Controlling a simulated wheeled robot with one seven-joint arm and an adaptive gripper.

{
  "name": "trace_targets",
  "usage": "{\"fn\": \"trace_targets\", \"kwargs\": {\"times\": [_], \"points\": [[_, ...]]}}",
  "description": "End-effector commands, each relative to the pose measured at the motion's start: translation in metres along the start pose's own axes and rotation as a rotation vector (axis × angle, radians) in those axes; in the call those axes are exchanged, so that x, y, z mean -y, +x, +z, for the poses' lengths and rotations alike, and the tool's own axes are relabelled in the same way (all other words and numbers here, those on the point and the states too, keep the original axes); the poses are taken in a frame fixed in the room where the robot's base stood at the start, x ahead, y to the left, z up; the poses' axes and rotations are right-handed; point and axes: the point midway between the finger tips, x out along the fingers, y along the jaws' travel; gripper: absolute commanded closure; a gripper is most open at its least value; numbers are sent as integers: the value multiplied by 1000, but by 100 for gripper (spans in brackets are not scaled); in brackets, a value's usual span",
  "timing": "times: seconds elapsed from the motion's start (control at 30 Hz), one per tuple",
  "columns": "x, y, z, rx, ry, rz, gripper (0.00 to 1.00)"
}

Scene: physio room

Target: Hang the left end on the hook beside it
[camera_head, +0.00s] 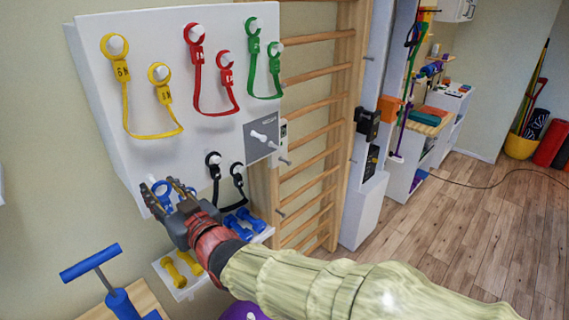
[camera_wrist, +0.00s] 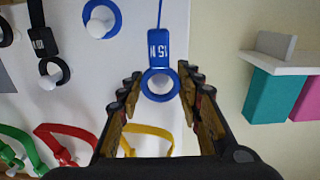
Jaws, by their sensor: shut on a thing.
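My gripper (camera_head: 163,190) is shut on the ring of a blue band end (camera_wrist: 157,49) labelled 15 N. It also shows in the wrist view (camera_wrist: 158,90), with a finger at each side of the ring. In the head view this blue ring (camera_head: 162,188) is at the lower left of the white board (camera_head: 150,62), partly covered by my fingers. The band's other blue ring (camera_wrist: 112,20) hangs on a white knob. A small white knob-like shape (camera_head: 152,179) shows beside the held ring; I cannot tell whether the ring is around it.
Yellow (camera_head: 124,105), red (camera_head: 197,75), green (camera_head: 252,60) and black (camera_head: 215,172) bands hang on the board. Blue (camera_head: 240,222) and yellow (camera_head: 181,270) dumbbells lie on shelves below. Wooden wall bars (camera_head: 317,70) stand to the right. A blue-handled pump-like thing (camera_head: 120,302) is at lower left.

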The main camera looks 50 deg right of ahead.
Motion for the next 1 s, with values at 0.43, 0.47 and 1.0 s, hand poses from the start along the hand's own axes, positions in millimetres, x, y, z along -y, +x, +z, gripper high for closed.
{"fn": "trace_targets", "kwargs": {"times": [0.43,0.47,1.0], "points": [[0,4,1,0,0,0,100],[0,5,1,0,0,0,100],[0,17,1,0,0,0,100]]}}
